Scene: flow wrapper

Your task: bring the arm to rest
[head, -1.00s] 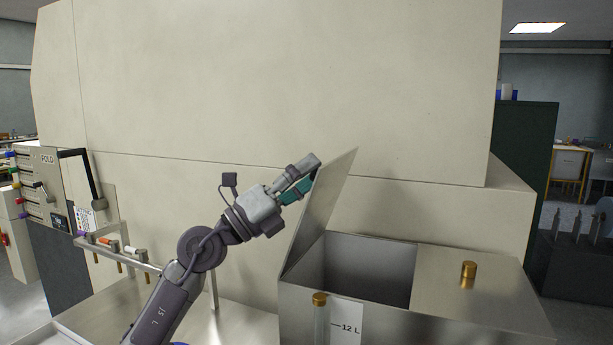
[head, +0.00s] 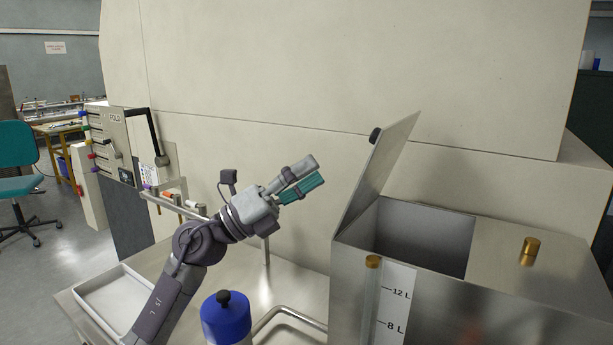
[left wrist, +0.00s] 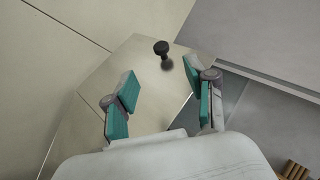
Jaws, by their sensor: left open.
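My left gripper (head: 306,179) is open and empty in the head view, raised to the left of the metal tank's open lid (head: 381,172). In the left wrist view its two teal-padded fingers (left wrist: 162,98) stand apart with nothing between them. The lid, with a black knob (left wrist: 161,48) on its outer face, shows beyond the fingers in that view. The gripper looks apart from the lid. My right gripper is not in view.
The metal tank (head: 500,285) with a level gauge and a brass knob (head: 530,247) stands at the right. A blue container (head: 226,318) with a black knob and a white tray (head: 118,300) are below my arm. A lever panel (head: 118,150) is at the left. A large beige housing (head: 330,65) fills the back.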

